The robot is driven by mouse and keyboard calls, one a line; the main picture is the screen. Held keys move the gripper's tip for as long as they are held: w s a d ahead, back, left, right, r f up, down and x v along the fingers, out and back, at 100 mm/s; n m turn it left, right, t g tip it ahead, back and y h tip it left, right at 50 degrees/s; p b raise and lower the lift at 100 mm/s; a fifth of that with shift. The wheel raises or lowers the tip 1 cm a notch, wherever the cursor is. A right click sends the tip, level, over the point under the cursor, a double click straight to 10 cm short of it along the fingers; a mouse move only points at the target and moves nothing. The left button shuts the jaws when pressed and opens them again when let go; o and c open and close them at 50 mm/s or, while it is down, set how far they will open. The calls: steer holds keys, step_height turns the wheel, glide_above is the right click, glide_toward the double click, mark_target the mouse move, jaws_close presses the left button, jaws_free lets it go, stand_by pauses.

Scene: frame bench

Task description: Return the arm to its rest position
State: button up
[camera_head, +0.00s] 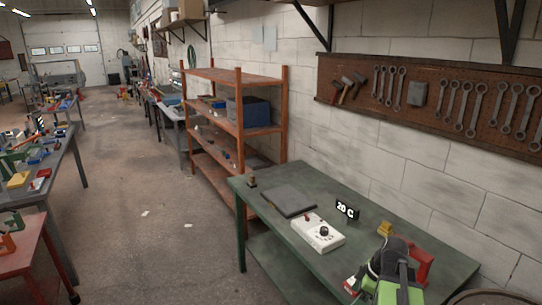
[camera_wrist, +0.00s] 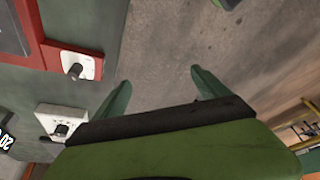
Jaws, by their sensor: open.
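My gripper (camera_wrist: 160,80) shows in the wrist view as two green fingers spread apart, with nothing between them. Bare concrete floor lies behind the gap. In the head view my black and green arm (camera_head: 393,270) is at the lower right, in front of the green bench (camera_head: 375,215). It partly covers a red frame (camera_head: 425,264) on the bench; the fingertips cannot be made out there. In the wrist view the red frame (camera_wrist: 72,48) has a white plate with a dark knob (camera_wrist: 75,68), left of the fingers and apart from them.
A white control box (camera_head: 318,231), a "20 C" display (camera_head: 347,209), a grey plate (camera_head: 289,201) and a yellow block (camera_head: 385,229) stand on the bench. Wrenches hang on a pegboard (camera_head: 430,95) above. An orange shelf (camera_head: 239,120) stands behind. Open floor (camera_head: 150,190) lies left.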

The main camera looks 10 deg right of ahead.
steer(key=w+a+f+m+g+h+b, duration=0.1)
steer(key=a+m, duration=0.4)
steer(key=a, duration=0.7)
steer(key=w+a+f+m+g+h+b, duration=0.1)
steer(key=a+m, duration=0.4)
steer(key=a, duration=0.8)
step_height(320, 180, down, 2)
steer(key=shift+f+h, duration=0.1)
steer(key=shift+h, duration=0.5)
